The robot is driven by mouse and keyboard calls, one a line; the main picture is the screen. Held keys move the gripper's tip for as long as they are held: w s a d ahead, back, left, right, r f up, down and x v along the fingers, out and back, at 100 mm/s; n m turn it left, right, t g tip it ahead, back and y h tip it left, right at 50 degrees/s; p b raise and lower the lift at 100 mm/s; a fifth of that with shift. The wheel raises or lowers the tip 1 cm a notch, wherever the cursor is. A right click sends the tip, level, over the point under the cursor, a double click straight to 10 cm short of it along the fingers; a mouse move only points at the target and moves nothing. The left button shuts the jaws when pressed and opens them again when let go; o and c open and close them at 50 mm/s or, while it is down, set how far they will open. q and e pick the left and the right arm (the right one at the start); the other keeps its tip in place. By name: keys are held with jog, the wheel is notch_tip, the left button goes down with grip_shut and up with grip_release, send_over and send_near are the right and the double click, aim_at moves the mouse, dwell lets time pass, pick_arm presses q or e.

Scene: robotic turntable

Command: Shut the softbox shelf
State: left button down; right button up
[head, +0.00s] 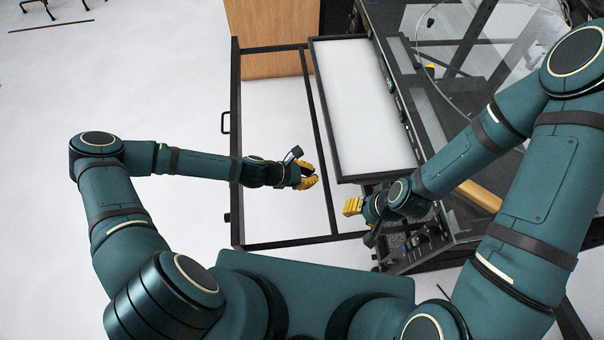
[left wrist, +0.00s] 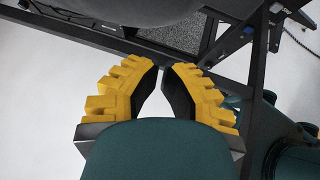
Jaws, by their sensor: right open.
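The softbox shelf is a black rectangular frame (head: 236,80) that sticks out to the left of the machine, with a handle (head: 225,123) on its left side. White floor shows through it. A white softbox panel (head: 365,105) with a black rim lies at its right, next to the machine. My left gripper (head: 312,176) is over the frame's open area, inside its left bar, with nothing in it. In the left wrist view its yellow fingers (left wrist: 161,68) are apart at the tips. My right gripper (head: 352,206) is open and empty, just below the panel's lower edge.
The black turntable machine (head: 420,110) with clear panels (head: 500,45) stands at the right. A wooden board (head: 270,40) is behind the frame. The floor (head: 130,80) left of the frame is clear. A dark-legged object (head: 55,8) is far at top left.

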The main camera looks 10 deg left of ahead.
aim_at(327, 181)
pick_arm(q)
jog(key=w+d, duration=0.1)
jog(key=w+d+f, duration=0.1)
jog(key=d, duration=0.1)
jog(key=w+d+b, duration=0.1)
jog(key=d, duration=0.1)
jog(key=shift+d+f, duration=0.25)
jog(key=shift+f, duration=0.1)
jog(key=shift+w+d+r, duration=0.15)
jog(key=shift+d, duration=0.3)
pick_arm(e)
jog(key=shift+w+f, duration=0.15)
jog(key=shift+f, duration=0.5)
